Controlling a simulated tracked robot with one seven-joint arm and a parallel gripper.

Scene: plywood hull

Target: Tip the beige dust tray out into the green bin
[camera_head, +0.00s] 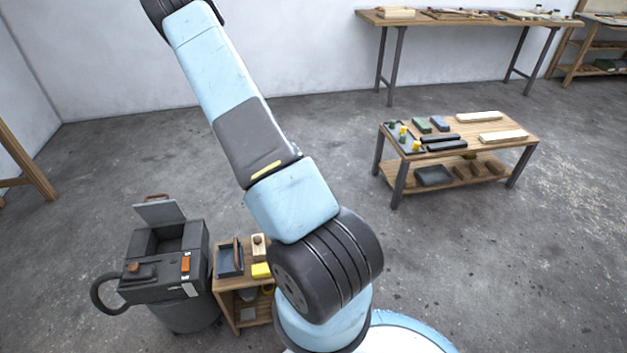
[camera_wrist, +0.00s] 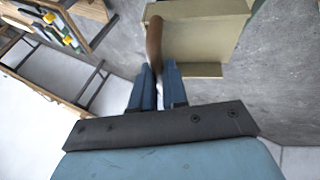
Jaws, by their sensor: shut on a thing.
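The beige dust tray (camera_wrist: 203,38) fills the upper middle of the wrist view, just beyond my fingertips. Its brown curved handle (camera_wrist: 153,42) runs down to my gripper (camera_wrist: 157,72), whose dark blue fingers are shut on it. The tray is held above the grey floor. I cannot tell whether any dust lies in it, nor how level it is. The head view shows my arm reaching up out of the picture, so neither my gripper nor the tray shows there. I see no green bin in either view.
A dark grey machine (camera_head: 164,262) with a raised lid and a hose stands beside a small wooden cart (camera_head: 228,283) at lower left. A low workbench (camera_head: 468,156) with tools stands at right. A long table (camera_head: 462,19) lines the back wall. Open concrete floor lies between.

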